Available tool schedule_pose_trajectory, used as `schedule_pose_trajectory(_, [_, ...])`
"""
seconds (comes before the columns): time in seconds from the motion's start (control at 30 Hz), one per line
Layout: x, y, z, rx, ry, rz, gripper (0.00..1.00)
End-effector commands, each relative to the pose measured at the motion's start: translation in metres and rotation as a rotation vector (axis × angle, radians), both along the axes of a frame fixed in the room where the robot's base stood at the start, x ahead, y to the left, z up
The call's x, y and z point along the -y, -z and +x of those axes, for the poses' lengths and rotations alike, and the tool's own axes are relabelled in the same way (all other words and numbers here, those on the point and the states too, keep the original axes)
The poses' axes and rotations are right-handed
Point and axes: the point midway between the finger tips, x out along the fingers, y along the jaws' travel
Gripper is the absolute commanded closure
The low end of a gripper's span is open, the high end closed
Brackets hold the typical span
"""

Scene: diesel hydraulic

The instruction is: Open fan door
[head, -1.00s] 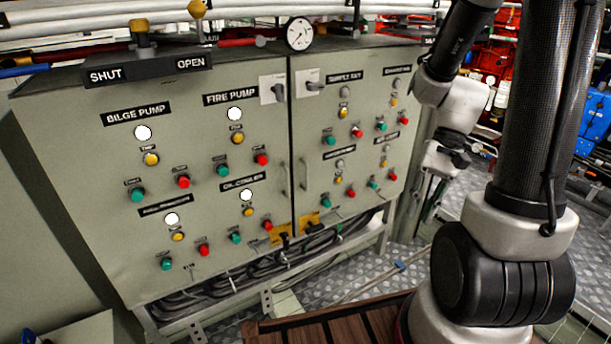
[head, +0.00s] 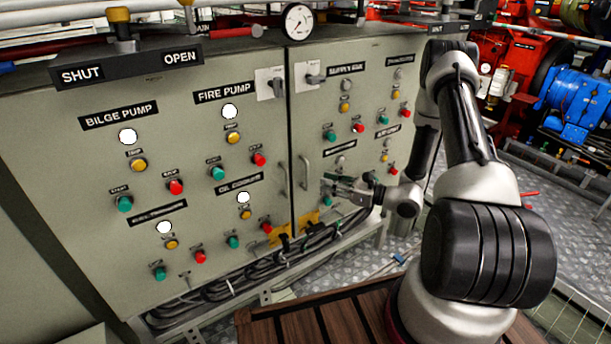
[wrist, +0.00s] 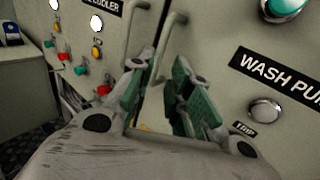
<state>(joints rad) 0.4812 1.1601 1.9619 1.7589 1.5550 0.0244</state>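The right cabinet door (head: 350,110) carries a label that reads like "SUPPLY FAN". It is closed, with a grey vertical bar handle (head: 305,173) at its left edge. My gripper (head: 330,187) is in front of this door, just right of the handle. In the wrist view my gripper (wrist: 160,88) is open, with green-padded fingers apart. The fan door's handle (wrist: 170,45) shows beyond the gap between the fingertips. I cannot tell whether a finger touches it. The left door's handle (wrist: 137,35) shows beyond the left finger.
The left cabinet door (head: 110,190), with pump buttons and lamps, is closed beside it. A small rotary switch (head: 313,77) sits at the fan door's upper left. Cables (head: 250,275) run below the cabinet. Chequered floor lies at right, with a blue machine (head: 580,105) beyond.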

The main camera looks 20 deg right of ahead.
Motion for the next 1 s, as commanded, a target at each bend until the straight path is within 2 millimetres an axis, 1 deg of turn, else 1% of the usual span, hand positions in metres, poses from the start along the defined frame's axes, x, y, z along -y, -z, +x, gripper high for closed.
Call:
schedule_pose_trajectory(0.07, [-0.005,-0.004,0.004,0.008,0.0,0.012,0.81])
schedule_pose_trajectory(0.17, [-0.017,-0.004,0.012,0.008,-0.003,0.012,0.81])
schedule_pose_trajectory(0.3, [-0.037,-0.004,0.027,0.007,-0.005,0.011,0.81])
schedule_pose_trajectory(0.4, [-0.049,-0.004,0.037,0.008,-0.005,0.012,0.81])
schedule_pose_trajectory(0.5, [-0.057,-0.004,0.043,0.007,-0.004,0.011,0.81])
schedule_pose_trajectory(0.6, [-0.06,-0.004,0.046,0.006,-0.003,0.011,0.81])
schedule_pose_trajectory(0.83, [-0.061,-0.004,0.047,0.006,-0.002,0.011,0.81])
schedule_pose_trajectory(0.87, [-0.061,-0.004,0.047,0.006,-0.002,0.011,0.82])
schedule_pose_trajectory(0.9, [-0.061,-0.004,0.047,0.006,-0.002,0.011,0.9])
schedule_pose_trajectory(0.97, [-0.061,-0.004,0.047,0.006,-0.002,0.011,1.0])
schedule_pose_trajectory(1.0, [-0.061,-0.004,0.047,0.006,-0.002,0.011,1.0])
